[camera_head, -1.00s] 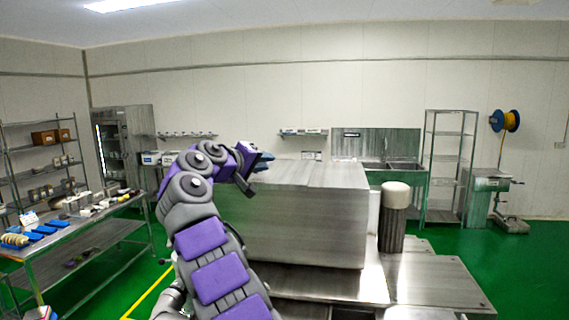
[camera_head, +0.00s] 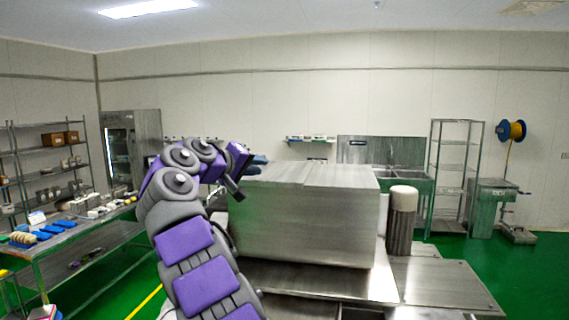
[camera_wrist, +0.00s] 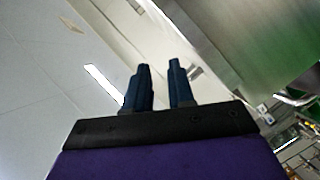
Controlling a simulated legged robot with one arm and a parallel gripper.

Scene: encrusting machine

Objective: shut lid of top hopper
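A large grey metal box of the machine (camera_head: 300,225) stands in the middle of the head view. Its top looks flat, with a seam across it (camera_head: 310,175). I cannot tell which part is the hopper lid, or whether it is open or shut. My gripper (camera_head: 258,161) is at the box's far left top edge, partly hidden behind my wrist. In the wrist view, my gripper (camera_wrist: 159,66) has two dark blue fingers apart with nothing between them. A metal surface (camera_wrist: 235,45) lies beyond the fingers at upper right; I cannot tell if they touch it.
A white-capped cylinder (camera_head: 402,215) stands right of the box, beside a low metal deck (camera_head: 445,280). A table with trays (camera_head: 100,255) is at left. Sinks (camera_head: 385,175) and an empty rack (camera_head: 455,180) stand at the back. Green floor is open at right.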

